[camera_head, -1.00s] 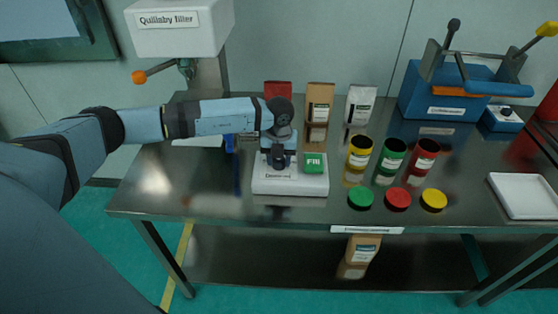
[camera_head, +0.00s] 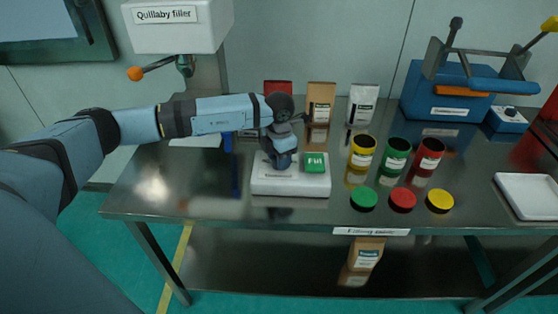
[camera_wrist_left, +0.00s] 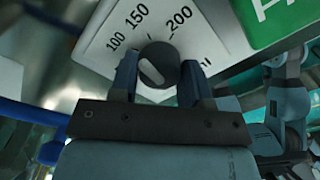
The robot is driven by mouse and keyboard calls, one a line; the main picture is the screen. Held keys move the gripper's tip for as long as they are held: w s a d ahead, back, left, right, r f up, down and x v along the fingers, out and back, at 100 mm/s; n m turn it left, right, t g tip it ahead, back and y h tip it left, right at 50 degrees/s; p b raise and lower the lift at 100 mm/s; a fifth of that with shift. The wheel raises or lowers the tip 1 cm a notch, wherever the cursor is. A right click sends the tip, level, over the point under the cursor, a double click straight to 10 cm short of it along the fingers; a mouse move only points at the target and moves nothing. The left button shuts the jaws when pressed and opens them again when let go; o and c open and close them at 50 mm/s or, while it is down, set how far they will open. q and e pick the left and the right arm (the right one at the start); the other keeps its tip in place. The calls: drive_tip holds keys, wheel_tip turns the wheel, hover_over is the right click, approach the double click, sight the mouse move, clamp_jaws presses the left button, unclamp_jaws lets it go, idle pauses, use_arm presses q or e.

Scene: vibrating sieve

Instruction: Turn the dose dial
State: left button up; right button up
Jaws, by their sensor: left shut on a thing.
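The dose dial (camera_wrist_left: 158,64) is a dark round knob with a pale bar on its face. It sits on a white scale plate marked 100, 150 and 200 (camera_wrist_left: 118,28). The pale bar lies slanted; I cannot tell for certain which number it indicates. My left gripper (camera_wrist_left: 158,82) has one finger on each side of the knob and is shut on it. In the head view my left gripper (camera_head: 284,160) points down over the white dosing box (camera_head: 290,186) and hides the dial. My right gripper is not in view.
A green FILL button (camera_head: 314,162) is close right of the gripper. Yellow (camera_head: 361,152), green (camera_head: 395,154) and red (camera_head: 430,154) cans stand to the right, with loose lids in front. Bags stand behind. The Quillaby filler (camera_head: 178,26) is at the back left.

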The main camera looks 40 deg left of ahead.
use_arm(q)
drive_tip(key=shift+m+b, duration=0.3)
drive_tip(key=shift+m, duration=0.8)
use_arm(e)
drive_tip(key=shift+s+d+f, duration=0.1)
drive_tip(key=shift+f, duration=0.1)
use_arm(q)
drive_tip(key=o, duration=0.9)
drive_tip(key=shift+r, duration=0.15)
wheel_tip(320, 180, up, 14)
drive_tip(key=shift+f, duration=0.25)
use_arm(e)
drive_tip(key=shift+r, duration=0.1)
